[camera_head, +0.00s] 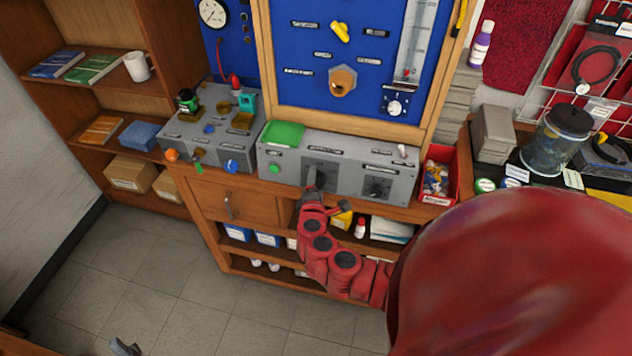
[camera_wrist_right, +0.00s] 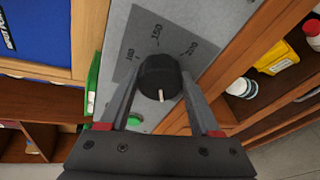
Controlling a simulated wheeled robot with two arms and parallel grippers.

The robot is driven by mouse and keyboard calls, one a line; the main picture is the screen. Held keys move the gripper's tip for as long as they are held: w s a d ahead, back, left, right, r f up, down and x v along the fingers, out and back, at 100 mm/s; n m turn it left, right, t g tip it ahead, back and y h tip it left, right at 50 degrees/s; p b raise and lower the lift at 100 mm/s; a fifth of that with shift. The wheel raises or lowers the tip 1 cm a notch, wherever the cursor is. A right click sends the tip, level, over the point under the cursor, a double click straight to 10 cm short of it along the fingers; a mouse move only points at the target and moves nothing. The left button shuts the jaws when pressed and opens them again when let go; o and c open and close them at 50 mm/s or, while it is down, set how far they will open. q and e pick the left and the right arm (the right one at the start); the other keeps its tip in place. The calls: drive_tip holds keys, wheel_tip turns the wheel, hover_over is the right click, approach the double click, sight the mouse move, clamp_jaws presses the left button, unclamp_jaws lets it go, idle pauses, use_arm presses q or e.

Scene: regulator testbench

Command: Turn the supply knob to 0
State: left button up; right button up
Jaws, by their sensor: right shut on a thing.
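A grey control box (camera_head: 345,195) stands on the wooden bench. My right gripper (camera_head: 316,188) reaches its front at the left of two dials and hides much of that knob. In the right wrist view, a round black knob (camera_wrist_right: 159,77) sits between the two fingers of my right gripper (camera_wrist_right: 158,92), which is shut on it. The knob's white mark faces the gripper's palm. The dark dial plate shows 100, 150 and 200 on the side away from the palm; the rest of the scale is hidden. Part of my left gripper (camera_head: 124,347) shows at the bottom edge; its jaws are unclear.
A second dark dial (camera_head: 376,187) is to the right on the same box. A green block (camera_head: 284,133) lies on top, and a red bin (camera_head: 437,174) stands at the right end. A smaller box (camera_head: 212,130) with coloured fittings stands left. Open shelves lie below.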

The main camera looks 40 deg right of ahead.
drive_tip(key=o, duration=1.4)
drive_tip(key=shift+p+v, duration=2.3)
drive_tip(key=shift+v, duration=6.4)
